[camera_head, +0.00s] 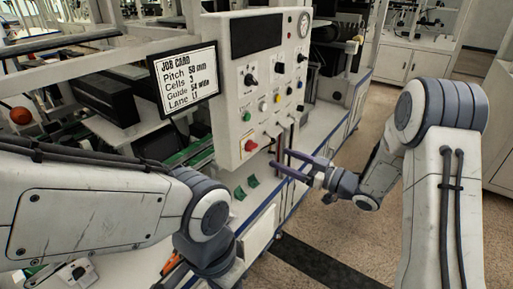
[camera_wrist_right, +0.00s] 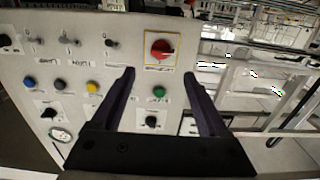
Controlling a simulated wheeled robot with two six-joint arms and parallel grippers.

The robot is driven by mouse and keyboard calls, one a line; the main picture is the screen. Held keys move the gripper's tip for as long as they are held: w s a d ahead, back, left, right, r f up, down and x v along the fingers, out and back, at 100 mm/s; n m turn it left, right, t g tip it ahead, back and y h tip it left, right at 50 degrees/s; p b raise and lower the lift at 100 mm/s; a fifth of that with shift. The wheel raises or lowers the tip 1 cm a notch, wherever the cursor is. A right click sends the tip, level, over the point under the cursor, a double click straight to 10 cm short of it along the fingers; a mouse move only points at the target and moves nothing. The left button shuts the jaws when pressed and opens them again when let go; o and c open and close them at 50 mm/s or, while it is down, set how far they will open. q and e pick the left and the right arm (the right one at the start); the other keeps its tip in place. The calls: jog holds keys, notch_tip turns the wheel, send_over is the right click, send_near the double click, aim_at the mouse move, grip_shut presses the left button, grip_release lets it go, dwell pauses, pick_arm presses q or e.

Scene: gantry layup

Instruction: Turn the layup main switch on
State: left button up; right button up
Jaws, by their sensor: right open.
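The main switch looks to be the red rotary knob (camera_head: 250,145) low on the white control panel (camera_head: 228,70). In the right wrist view the red knob (camera_wrist_right: 162,48) sits on a yellow-bordered plate, with a label beside it. My right gripper (camera_head: 282,160) is open and empty, just in front of the panel's lower part. In that view its fingertips (camera_wrist_right: 159,72) stand apart, with the knob beyond and between them; I see no contact. The knob's set position is too small to read. My left arm shows, but its gripper is out of view.
A green button (camera_wrist_right: 159,91) and a black knob (camera_wrist_right: 151,122) are near the red knob. A job card screen (camera_head: 187,80) hangs left of the panel. Open floor (camera_head: 345,225) lies to the right.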

aim_at(255, 146)
jog(key=p+x, duration=0.2)
jog(key=x, duration=0.7)
jog(key=shift+w+a, duration=0.2)
jog(key=shift+a, duration=0.15)
grip_shut()
